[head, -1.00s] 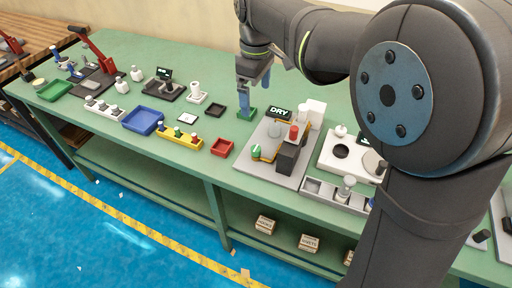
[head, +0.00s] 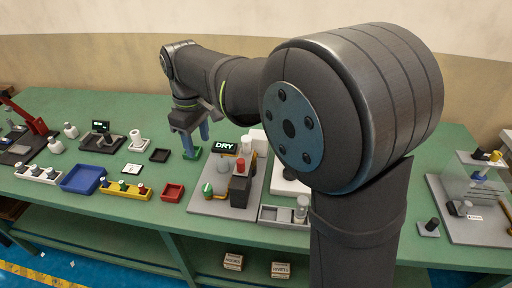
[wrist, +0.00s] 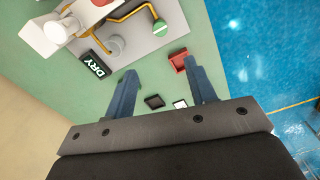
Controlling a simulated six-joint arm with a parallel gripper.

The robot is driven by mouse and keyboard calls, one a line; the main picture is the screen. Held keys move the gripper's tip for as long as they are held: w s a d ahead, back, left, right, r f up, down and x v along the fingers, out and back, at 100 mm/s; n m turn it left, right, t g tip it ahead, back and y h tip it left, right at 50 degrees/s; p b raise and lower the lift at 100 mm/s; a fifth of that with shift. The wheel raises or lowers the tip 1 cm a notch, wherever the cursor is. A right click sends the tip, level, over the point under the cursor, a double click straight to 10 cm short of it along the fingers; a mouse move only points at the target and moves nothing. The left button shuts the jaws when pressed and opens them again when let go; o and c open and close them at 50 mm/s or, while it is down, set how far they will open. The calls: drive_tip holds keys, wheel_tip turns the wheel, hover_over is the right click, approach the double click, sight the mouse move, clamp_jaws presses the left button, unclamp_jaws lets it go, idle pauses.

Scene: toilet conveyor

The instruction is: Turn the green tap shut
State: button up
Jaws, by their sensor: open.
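The green tap (head: 207,189) is a small green knob at the front left of a grey base plate (head: 205,207), on a yellow pipe.
A red tray (head: 172,192) lies left of the plate. Bare green bench lies between.

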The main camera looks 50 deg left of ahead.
sight(207, 187)
wheel_tip(207, 187, down, 18)
drive_tip(key=shift+r, duration=0.15)
idle(0.3)
drive_tip(key=c, duration=1)
